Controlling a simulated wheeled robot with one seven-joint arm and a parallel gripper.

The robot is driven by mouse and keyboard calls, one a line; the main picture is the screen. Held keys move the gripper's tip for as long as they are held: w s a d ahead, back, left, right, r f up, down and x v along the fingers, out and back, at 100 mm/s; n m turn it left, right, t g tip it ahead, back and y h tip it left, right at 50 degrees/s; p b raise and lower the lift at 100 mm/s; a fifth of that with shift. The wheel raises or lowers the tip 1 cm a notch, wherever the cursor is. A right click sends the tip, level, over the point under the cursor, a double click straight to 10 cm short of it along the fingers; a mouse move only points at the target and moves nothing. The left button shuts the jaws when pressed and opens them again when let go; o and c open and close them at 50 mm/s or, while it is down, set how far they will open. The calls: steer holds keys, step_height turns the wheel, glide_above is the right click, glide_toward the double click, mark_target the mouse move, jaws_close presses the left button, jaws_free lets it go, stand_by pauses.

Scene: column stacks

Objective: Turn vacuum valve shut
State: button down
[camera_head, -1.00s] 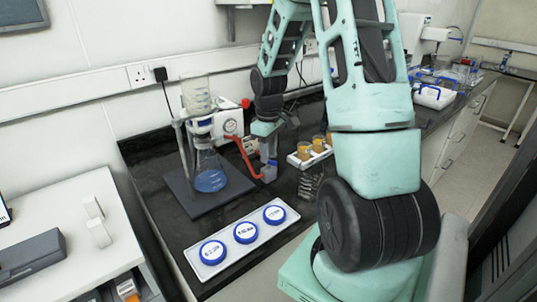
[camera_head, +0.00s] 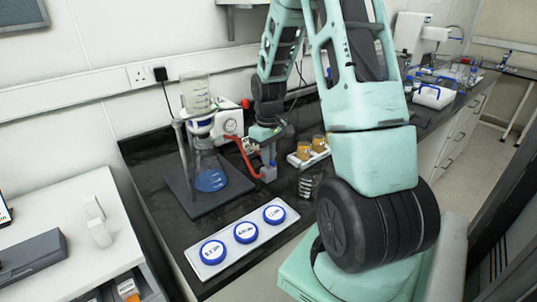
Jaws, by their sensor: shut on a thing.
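The vacuum valve (camera_head: 269,173) is a small grey block on the black bench, at the end of the red hose (camera_head: 249,160) that comes from the filter flask (camera_head: 209,176). My gripper (camera_head: 269,153) points down right above the valve block and is shut on the valve's handle, which is mostly hidden by the fingers. The flask stands upright on a dark base and holds blue liquid, with a glass funnel (camera_head: 197,93) on top. The handle's exact angle cannot be made out.
A white pump with a round gauge (camera_head: 230,126) stands behind the flask. A white rack with amber jars (camera_head: 318,144) is close to the right of my gripper. A white tray with three blue-lidded dishes (camera_head: 246,232) lies in front.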

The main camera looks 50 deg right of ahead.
steer(key=shift+m, duration=1.1)
steer(key=c, duration=1.5)
jaws_free()
